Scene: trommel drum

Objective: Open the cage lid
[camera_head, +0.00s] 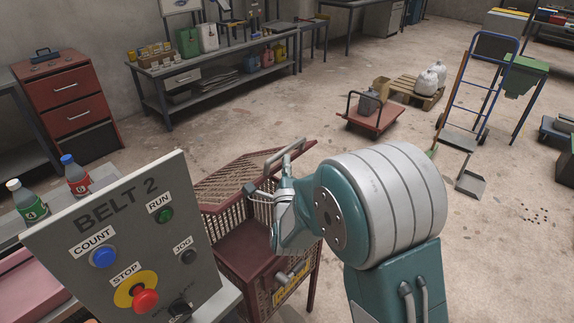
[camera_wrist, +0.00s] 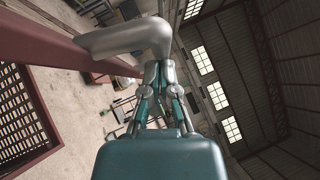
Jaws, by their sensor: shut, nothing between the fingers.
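The dark red cage (camera_head: 262,265) stands in the middle of the head view, partly behind the control panel and my arm. Its mesh lid (camera_head: 238,175) shows as a sloping panel at the top; I cannot tell how far it stands open. A grey bar handle (camera_head: 288,152) is at the lid's right side. In the wrist view the handle (camera_wrist: 130,38) is large and bent, close to the fingertips of my gripper (camera_wrist: 158,68). My gripper (camera_head: 260,193) is shut and empty beside the handle; whether they touch is unclear.
A grey BELT 2 control panel (camera_head: 130,240) with buttons stands close at the left. Two bottles (camera_head: 75,175) stand behind it. A workbench (camera_head: 215,72) and red drawer cabinet (camera_head: 70,100) are at the back. A flat cart (camera_head: 375,115) and hand truck (camera_head: 480,95) stand beyond open floor.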

